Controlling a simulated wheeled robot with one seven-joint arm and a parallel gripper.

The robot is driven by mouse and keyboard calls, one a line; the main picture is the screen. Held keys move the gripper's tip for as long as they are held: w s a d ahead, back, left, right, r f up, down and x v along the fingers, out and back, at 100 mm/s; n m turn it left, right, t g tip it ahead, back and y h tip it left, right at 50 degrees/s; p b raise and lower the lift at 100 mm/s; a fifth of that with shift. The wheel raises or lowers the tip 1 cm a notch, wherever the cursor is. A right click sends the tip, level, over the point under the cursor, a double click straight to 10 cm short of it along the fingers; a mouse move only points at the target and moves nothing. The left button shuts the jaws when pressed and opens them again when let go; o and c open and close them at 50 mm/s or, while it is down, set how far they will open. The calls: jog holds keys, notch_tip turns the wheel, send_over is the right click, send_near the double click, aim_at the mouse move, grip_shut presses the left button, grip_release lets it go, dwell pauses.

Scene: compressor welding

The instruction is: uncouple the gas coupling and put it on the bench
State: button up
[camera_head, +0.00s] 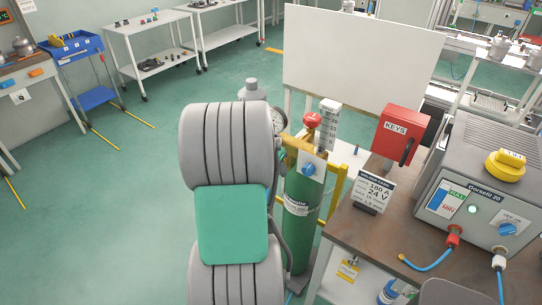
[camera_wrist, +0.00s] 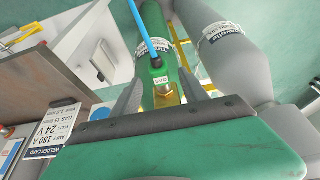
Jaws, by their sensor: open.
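The gas coupling (camera_wrist: 160,72) is a green block marked GAS with a brass part at its lower end and a blue hose (camera_wrist: 141,30) running up from it. My gripper (camera_wrist: 161,79) is open, with one grey finger on each side of the coupling; I cannot tell whether they touch it. The green gas bottle (camera_head: 301,212) stands left of the bench (camera_head: 372,238) in the head view. There my grey and green arm hides the gripper and the coupling. The bench also shows at the left of the wrist view (camera_wrist: 58,62).
The bench holds the grey welder (camera_head: 478,190), a red KEYS box (camera_head: 401,133) and a welder card (camera_head: 372,193). A blue hose and cable run along its front. A gauge (camera_head: 278,121) and red knob (camera_head: 312,120) stand by the bottle. Bare bench top shows before the card.

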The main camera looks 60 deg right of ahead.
jog(key=shift+x, duration=0.85)
jog(key=shift+c, duration=0.2)
grip_shut()
jog(key=c, duration=0.5)
grip_release()
jog(key=shift+c, duration=0.2)
grip_shut()
dwell(0.4)
dwell(1.1)
